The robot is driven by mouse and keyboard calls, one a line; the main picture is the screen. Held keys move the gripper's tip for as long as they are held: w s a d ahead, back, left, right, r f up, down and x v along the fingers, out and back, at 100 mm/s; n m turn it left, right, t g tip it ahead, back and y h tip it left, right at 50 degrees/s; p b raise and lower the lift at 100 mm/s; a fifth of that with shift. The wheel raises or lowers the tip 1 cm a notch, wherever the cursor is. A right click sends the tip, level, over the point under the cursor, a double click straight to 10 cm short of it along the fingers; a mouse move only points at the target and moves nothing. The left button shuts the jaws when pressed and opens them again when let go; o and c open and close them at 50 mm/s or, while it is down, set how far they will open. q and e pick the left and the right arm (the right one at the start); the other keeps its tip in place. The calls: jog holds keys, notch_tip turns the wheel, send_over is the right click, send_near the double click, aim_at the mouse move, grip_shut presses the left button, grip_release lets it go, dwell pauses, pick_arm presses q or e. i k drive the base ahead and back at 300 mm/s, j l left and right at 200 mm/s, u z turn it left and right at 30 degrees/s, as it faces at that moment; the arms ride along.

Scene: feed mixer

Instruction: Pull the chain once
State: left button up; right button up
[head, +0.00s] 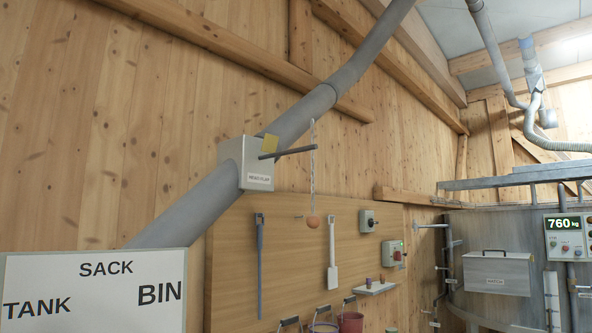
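A thin pale chain (314,180) hangs straight down beside a dark lever rod (288,153). An orange-brown knob (313,222) is at its lower end, in front of the wooden wall board. The rod sticks out to the right from a grey box (257,174) on the sloping grey pipe, and slopes slightly up to the right. A small yellow plate (270,144) is at the box's top, and a white label with small print is on its front. Neither of my grippers is in view.
A white sign (95,290) reading TANK, SACK and BIN fills the lower left. A blue-grey tool (260,265) and a white scoop (332,265) hang on the board, with buckets (350,322) below.

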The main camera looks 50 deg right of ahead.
aim_at(313, 221)
jog(key=z, duration=1.2)
